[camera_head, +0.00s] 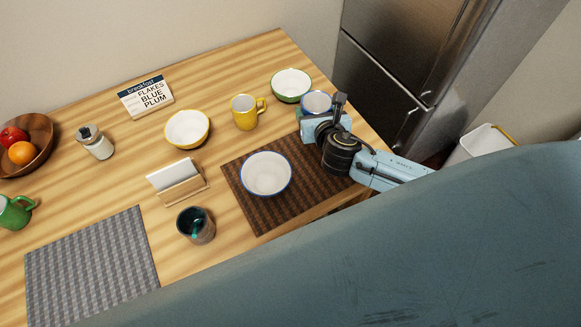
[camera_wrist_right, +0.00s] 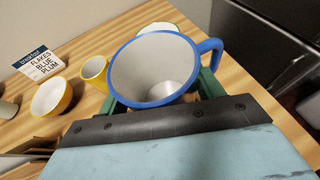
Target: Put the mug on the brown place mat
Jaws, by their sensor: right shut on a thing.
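A white mug with a blue rim and handle (camera_head: 317,102) is at the right side of the table, just beyond the far right corner of the brown place mat (camera_head: 309,178). My right gripper (camera_head: 318,114) is shut on it. The wrist view shows the mug (camera_wrist_right: 160,62) upright between the gripper's fingers (camera_wrist_right: 163,98), its opening empty and its handle to the right. I cannot tell whether its base touches the table. A white bowl with a blue rim (camera_head: 266,175) stands on the brown mat. My left gripper is not in view.
A yellow mug (camera_head: 245,113), green bowl (camera_head: 291,85) and yellow bowl (camera_head: 187,128) stand behind the mat. A napkin holder (camera_head: 180,187) and dark cup (camera_head: 196,226) are left of it. A card (camera_head: 145,96) reads "breakfast FLAKES BLUE PLUM". The mat is bare right of the bowl.

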